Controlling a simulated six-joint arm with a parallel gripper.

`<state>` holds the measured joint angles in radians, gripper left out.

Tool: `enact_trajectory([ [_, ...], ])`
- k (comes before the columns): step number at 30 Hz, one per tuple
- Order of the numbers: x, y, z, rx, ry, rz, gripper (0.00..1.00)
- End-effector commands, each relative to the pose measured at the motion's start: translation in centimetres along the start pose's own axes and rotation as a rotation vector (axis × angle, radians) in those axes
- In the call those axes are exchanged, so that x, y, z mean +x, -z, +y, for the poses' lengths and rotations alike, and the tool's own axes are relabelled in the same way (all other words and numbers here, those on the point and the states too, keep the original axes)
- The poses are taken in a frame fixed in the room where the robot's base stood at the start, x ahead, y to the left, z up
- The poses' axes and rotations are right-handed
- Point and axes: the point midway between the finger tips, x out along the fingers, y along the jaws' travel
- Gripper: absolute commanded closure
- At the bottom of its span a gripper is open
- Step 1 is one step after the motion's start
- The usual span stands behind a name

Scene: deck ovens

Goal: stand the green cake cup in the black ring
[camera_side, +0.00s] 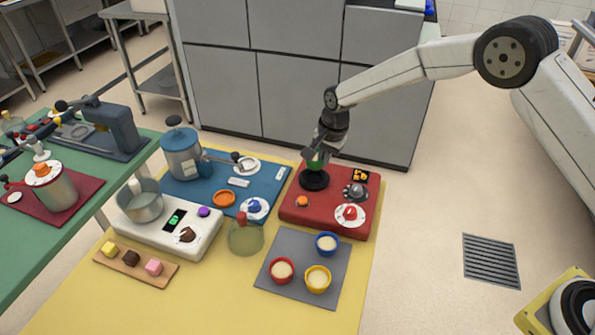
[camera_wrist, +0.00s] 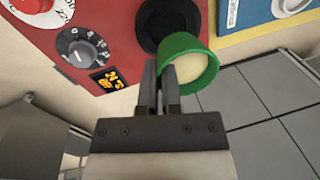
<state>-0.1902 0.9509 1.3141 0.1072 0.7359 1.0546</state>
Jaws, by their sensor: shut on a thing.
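The green cake cup (camera_side: 315,163) has a pale filling, which shows in the wrist view (camera_wrist: 189,67). My gripper (camera_side: 322,150) is shut on the cup's rim; its two fingers (camera_wrist: 169,82) pinch the near side of the wall. The black ring (camera_side: 314,181) sits on the red panel, just below the cup in the side view. In the wrist view the black ring (camera_wrist: 160,17) is partly hidden behind the cup, whose rim overlaps it toward the lower right. I cannot tell whether cup and ring touch.
The red panel (camera_side: 292,212) also carries a dark dial (camera_side: 355,191), a red-and-white dial (camera_side: 350,214), an orange button (camera_side: 302,201) and a small display. A blue panel (camera_side: 268,185) lies to its left. A grey mat (camera_side: 287,243) in front holds red, yellow and blue cups.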

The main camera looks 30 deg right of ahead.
Motion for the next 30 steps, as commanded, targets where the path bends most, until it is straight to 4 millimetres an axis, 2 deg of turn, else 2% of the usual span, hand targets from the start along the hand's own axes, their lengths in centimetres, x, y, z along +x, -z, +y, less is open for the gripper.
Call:
enact_trajectory([
  [9,2.5,0.0,0.4,0.000,0.000,0.000,1.00],
  [15,3.5,0.0,0.5,0.000,0.002,0.001,1.00],
  [30,3.8,0.0,0.6,0.000,0.002,0.001,1.00],
])
